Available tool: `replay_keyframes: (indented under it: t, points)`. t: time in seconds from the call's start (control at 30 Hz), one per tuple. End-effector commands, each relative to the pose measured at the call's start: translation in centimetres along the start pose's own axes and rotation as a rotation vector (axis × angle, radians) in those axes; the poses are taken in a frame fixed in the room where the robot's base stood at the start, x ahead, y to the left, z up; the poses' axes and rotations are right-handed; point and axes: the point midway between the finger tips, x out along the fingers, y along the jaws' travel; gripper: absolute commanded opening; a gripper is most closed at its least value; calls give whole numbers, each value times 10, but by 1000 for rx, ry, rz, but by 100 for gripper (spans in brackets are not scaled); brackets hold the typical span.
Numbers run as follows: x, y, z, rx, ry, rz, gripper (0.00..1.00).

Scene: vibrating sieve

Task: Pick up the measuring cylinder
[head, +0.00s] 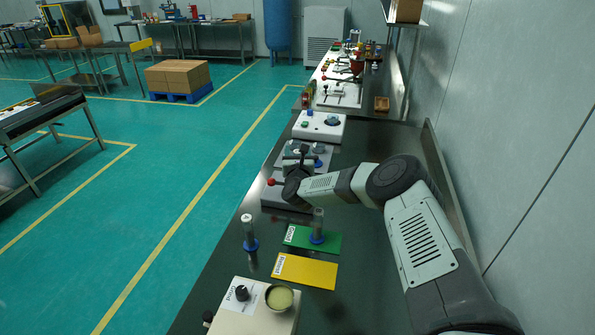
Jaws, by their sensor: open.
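Two clear measuring cylinders with blue bases stand upright on the dark bench in the head view. One measuring cylinder (249,232) is on the bare bench near its left edge. The other measuring cylinder (318,225) is on a green mat (298,238). My arm reaches in from the right, and my gripper (291,188) is beyond both cylinders, apart from them, over the grey equipment. It is small and dark here, open and with nothing visible in it; its fingertips are hard to make out.
A yellow mat (318,272) lies in front of the green one. A beige device (236,312) with a knob and a bowl (280,297) stands at the near end. Grey equipment with a red knob (271,182) and a white device (319,126) stand farther back. A wall bounds the right.

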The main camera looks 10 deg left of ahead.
Motion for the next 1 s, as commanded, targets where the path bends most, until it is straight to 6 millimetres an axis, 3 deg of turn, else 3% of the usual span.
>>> replay_keyframes:
  t: [0.07,0.4,0.77,0.87,1.0]
  points:
    - [0,0,0,0,0,0,52]
    - [0,0,0,0,0,0,0]
    - [0,0,2,0,-2,-1,0]
    - [1,-1,11,1,-3,-2,0]
    - [0,-1,37,1,-5,0,0]
